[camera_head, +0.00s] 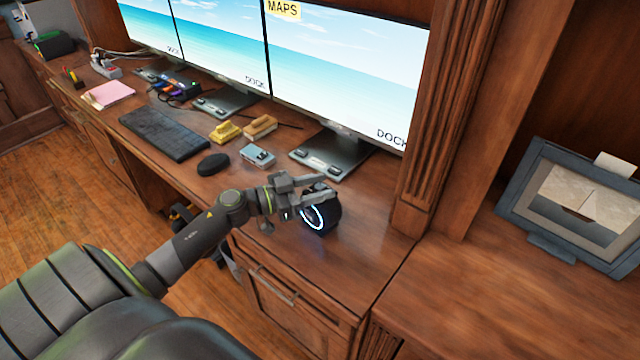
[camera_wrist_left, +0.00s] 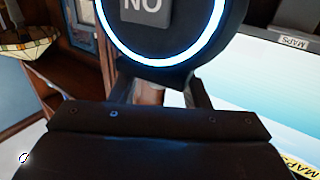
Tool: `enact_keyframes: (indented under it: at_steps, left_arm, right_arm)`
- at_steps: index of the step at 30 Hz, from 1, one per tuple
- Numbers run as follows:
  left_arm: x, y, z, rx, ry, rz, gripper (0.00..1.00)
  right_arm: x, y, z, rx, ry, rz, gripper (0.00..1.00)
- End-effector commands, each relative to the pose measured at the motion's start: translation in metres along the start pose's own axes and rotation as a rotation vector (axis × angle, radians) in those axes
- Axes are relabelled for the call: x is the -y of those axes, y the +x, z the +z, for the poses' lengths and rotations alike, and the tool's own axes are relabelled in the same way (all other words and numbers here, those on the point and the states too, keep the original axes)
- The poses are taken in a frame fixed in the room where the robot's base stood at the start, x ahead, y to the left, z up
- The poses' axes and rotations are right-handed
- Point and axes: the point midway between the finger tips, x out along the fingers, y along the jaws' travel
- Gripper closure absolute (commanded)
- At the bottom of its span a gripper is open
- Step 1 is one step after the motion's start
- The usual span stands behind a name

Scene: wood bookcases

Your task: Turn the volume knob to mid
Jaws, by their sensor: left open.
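The volume knob device (camera_head: 322,222) is a dark round body with a glowing blue-white ring, standing on the desk at the right, below the right-hand monitor. In the left wrist view the knob face (camera_wrist_left: 158,57) fills the top, with a grey square centre marked "NO" inside the lit ring. My left gripper (camera_head: 322,192) is open at the device, its fingers near the upper part of the knob. In the wrist view its fingers (camera_wrist_left: 160,92) lie partly behind the knob's lower rim, and I cannot tell whether they touch it. My right gripper is not in view.
Three monitors (camera_head: 345,75) line the back of the desk (camera_head: 370,255). A black mouse (camera_head: 213,164), a small grey-blue box (camera_head: 257,155), yellow items (camera_head: 226,131) and a keyboard (camera_head: 164,133) lie left of the gripper. A wood pillar (camera_head: 440,120) stands to the right.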

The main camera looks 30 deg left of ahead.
Motion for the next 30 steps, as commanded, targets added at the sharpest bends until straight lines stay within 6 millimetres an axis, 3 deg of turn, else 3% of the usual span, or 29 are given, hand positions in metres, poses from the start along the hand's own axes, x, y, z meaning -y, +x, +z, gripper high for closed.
enact_keyframes:
  at_steps: [11,21,30]
  left_arm:
    - [-0.0001,0.0051,0.0001,0.001,0.001,0.000,0.58]
    - [-0.0001,0.0049,0.0001,0.001,0.001,0.000,1.00]
    - [0.0003,0.0049,0.0003,0.001,0.000,0.049,1.00]
  right_arm:
    - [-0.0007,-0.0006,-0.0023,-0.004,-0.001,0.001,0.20]
    - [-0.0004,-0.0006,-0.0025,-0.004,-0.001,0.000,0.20]
    - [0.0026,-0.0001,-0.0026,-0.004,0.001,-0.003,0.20]
